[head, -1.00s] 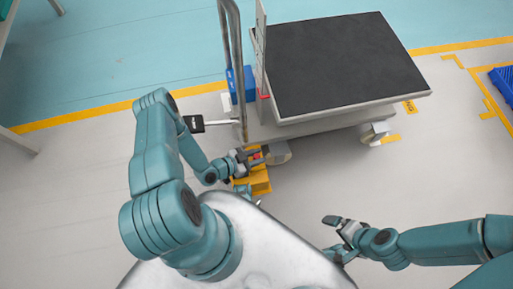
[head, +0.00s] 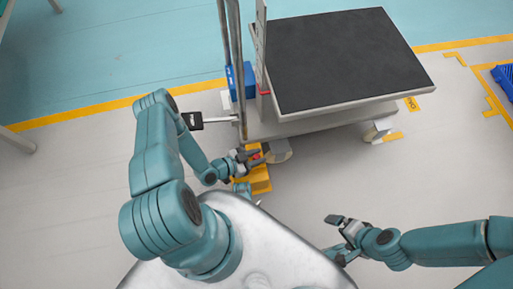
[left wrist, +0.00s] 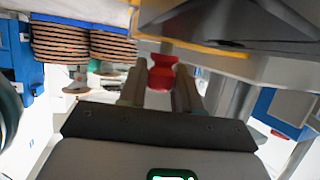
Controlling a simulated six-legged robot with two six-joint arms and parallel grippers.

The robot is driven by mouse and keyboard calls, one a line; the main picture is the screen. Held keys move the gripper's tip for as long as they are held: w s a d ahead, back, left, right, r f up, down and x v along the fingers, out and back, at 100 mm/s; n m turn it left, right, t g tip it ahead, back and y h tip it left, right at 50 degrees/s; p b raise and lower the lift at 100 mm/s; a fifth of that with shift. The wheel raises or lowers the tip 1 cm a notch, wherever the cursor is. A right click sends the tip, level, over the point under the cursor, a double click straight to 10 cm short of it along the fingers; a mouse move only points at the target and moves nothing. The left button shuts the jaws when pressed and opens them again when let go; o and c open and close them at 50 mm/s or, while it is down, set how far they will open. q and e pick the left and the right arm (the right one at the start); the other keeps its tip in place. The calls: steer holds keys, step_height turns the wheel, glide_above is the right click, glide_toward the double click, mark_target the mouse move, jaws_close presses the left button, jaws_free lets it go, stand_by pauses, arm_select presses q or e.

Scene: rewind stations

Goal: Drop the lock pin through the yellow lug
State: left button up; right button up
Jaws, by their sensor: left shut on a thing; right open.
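The lock pin shows as a red knob (left wrist: 162,74) between my left fingers in the left wrist view; in the head view it is a small red spot (head: 256,156). My left gripper (head: 253,157) is shut on it, at the lower left corner of the cart. A yellow part (head: 259,182), which may belong to the yellow lug, lies just below this gripper. The lug's hole and the pin's lower end are hidden, so I cannot tell whether they meet. My right gripper (head: 337,237) is open and empty, apart to the right.
A cart with a dark top (head: 345,60) and an upright handle frame (head: 236,65) stands beyond my left gripper. A caster (head: 278,151) is close to its right. A blue box (head: 240,82) sits behind the frame. The floor right of the yellow part is clear.

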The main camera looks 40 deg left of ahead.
arm_select(q)
steer(key=shift+f+b, duration=0.4)
steer(key=shift+f, duration=0.1)
steer(key=o, duration=1.1)
steer(key=shift+o, duration=0.2)
